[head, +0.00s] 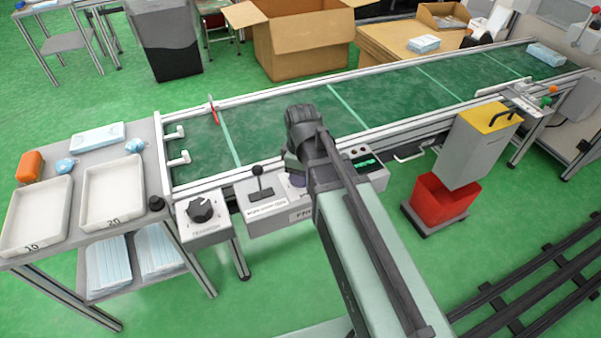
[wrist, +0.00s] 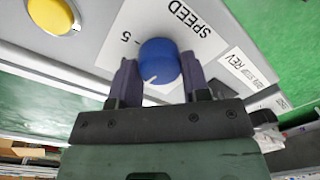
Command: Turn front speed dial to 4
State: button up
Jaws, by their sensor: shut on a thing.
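The blue speed dial (wrist: 162,65) sits on a white label printed SPEED in the wrist view, which is seen upside down. A white pointer mark on the dial faces the lower left of that view. A printed 5 is readable to the dial's left; other scale figures are hidden or cannot be read. My gripper (wrist: 159,62) has a purple-grey finger on either side of the dial and is shut on it. In the head view my arm covers the dial.
A yellow button (wrist: 53,14) and a REV label (wrist: 243,68) are near the dial. In the head view, a black knob (head: 201,209) and a black lever (head: 261,184) stand left of my arm. A lit green display (head: 364,162) is right of it. The green conveyor (head: 290,115) runs behind.

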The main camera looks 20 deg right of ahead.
jog(key=m, duration=0.7)
dwell(0.6)
jog(key=o, duration=0.9)
jog(key=r+p, duration=1)
jog(key=shift+w+d+r+p, duration=0.1)
jog(key=shift+d+r+p, duration=0.2)
jog(key=shift+r+p, duration=0.1)
